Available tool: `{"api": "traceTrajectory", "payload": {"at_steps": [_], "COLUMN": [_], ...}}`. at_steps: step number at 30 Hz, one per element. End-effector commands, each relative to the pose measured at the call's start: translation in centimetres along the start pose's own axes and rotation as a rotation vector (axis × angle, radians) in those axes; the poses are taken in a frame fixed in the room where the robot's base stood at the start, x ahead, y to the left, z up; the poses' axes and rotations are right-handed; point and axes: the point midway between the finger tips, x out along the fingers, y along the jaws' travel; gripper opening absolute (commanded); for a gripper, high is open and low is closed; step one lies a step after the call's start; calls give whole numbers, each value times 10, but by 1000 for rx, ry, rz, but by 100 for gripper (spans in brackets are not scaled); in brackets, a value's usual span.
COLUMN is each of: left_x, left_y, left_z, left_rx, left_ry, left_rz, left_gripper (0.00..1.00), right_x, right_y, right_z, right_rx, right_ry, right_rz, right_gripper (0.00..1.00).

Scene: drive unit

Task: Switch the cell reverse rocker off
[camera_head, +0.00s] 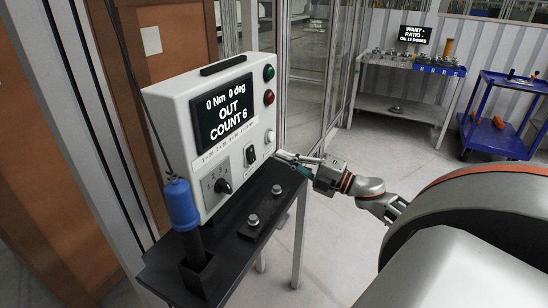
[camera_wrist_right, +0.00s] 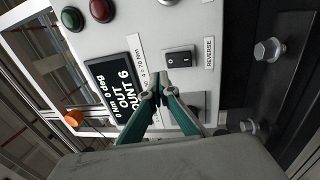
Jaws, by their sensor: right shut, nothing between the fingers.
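The reverse rocker (camera_wrist_right: 180,58) is a small black switch on the white control box, beside the label "REVERSE" (camera_wrist_right: 209,53) in the right wrist view. It also shows as a black switch (camera_head: 251,153) on the box front in the head view. I cannot tell which side of it is pressed. My right gripper (camera_wrist_right: 160,88) is shut and empty, with its green fingertips close to the panel beside the rocker. Whether they touch the panel is unclear. In the head view the right gripper (camera_head: 279,156) is at the box's right edge. My left gripper is not in view.
The box (camera_head: 180,120) has a screen reading "OUT COUNT 6" (camera_head: 225,110), green (camera_head: 269,73) and red (camera_head: 269,97) lamps and a black knob (camera_head: 222,186). A blue-handled tool (camera_head: 181,204) stands in a holder at left. Bolts (camera_head: 253,219) sit on the dark bench.

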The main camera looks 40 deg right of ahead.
Motion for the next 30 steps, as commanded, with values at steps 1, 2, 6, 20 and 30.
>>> {"api": "traceTrajectory", "payload": {"at_steps": [1, 2, 6, 20, 30], "left_x": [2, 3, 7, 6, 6], "left_y": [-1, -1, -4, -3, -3], "left_z": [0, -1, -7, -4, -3], "left_rx": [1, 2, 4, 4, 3], "left_ry": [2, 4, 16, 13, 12], "left_rz": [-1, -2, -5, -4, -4], "left_gripper": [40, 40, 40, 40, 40], "right_x": [-10, -15, -35, -55, -54], "right_y": [1, 2, 10, 18, 18], "right_z": [-1, -1, -1, 0, 0], "right_rx": [0, 1, 1, 0, 0], "right_ry": [1, 0, 0, 1, 0], "right_rz": [-3, -3, -2, 0, 0], "right_gripper": [0, 0, 0, 0, 0]}}
